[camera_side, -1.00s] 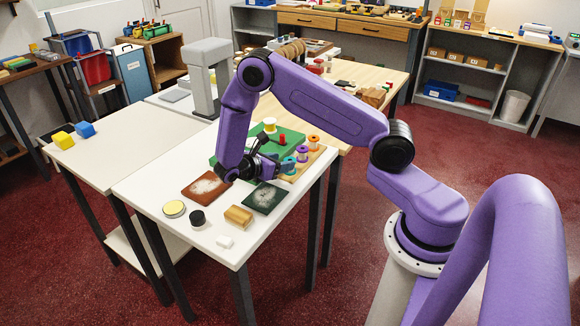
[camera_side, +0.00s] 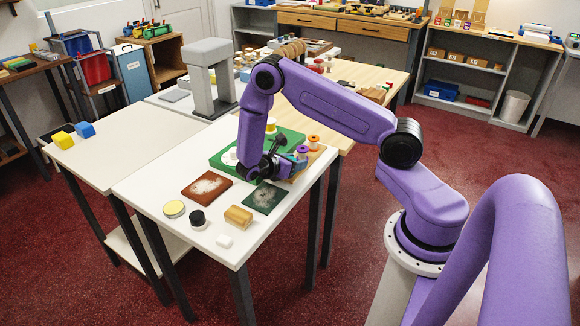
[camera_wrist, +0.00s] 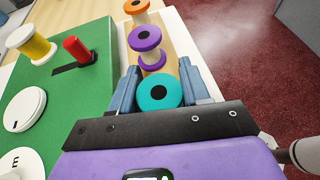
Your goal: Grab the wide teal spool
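The wide teal spool (camera_wrist: 159,92) shows its round top with a dark centre hole in the wrist view. It stands at the near end of a row, in front of a purple spool (camera_wrist: 147,46) and an orange spool (camera_wrist: 136,10). My gripper (camera_wrist: 159,75) is open, with one blue-grey finger on each side of the teal spool. The gaps are small, and I cannot tell if either finger touches it. In the side view, my gripper (camera_side: 292,167) is low at the row's near end and mostly hides the teal spool.
The spools stand on a wooden rack (camera_wrist: 175,38). A green board (camera_wrist: 85,22) to its left carries a yellow spool (camera_wrist: 31,43), a red peg (camera_wrist: 78,48) and white discs.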

